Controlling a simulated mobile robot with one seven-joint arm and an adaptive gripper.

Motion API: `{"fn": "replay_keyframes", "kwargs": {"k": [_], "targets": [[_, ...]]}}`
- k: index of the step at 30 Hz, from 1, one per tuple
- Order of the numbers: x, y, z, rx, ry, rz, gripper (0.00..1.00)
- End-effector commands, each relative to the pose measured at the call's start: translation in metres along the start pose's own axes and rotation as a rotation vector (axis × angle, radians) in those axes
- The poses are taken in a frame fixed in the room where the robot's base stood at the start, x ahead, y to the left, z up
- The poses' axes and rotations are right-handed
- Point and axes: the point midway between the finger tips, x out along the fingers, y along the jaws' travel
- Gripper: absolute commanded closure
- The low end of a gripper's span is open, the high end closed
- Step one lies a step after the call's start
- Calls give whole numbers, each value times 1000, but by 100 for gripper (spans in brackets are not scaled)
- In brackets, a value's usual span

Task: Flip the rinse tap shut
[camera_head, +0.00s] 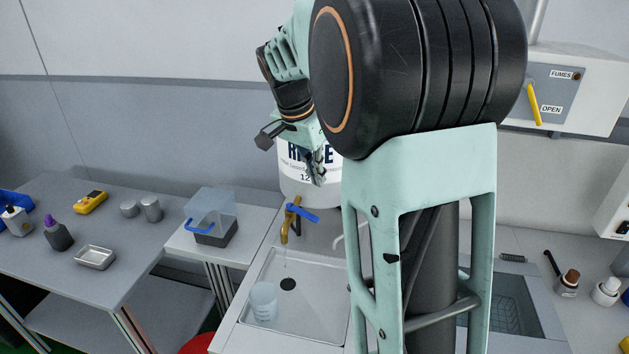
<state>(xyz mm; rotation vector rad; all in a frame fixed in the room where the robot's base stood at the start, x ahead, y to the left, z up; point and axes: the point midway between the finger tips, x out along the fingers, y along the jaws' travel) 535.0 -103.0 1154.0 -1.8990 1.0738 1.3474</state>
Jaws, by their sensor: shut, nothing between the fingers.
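The rinse tap is on the lower front of a white container (295,188), whose label is partly hidden by my arm. The tap has a brass spout (285,232) and a blue lever (303,213). The lever slopes down to the right, across the tap. My gripper (318,178) is shut and empty, pointing down in front of the container. In the picture it is just above the blue lever, with a small gap between them.
A clear beaker (264,300) stands in the white sink (305,325) below the tap. Left of it, a clear bin with a blue handle (205,222) stands on a side table. A grey panel with a yellow lever (534,104) is on the right wall. My arm hides the middle.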

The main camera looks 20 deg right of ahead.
Motion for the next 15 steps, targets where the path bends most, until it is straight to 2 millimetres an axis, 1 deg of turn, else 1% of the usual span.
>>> {"fn": "replay_keyframes", "kwargs": {"k": [1, 6, 11, 13, 15], "targets": [[11, 1, 0, 1, -2, 5, 100], [48, 2, 0, 0, -4, 5, 100], [80, 1, 0, 0, -2, 3, 100], [72, 0, 12, -4, -1, -2, 100], [69, 0, 22, -3, 0, -2, 100]]}}
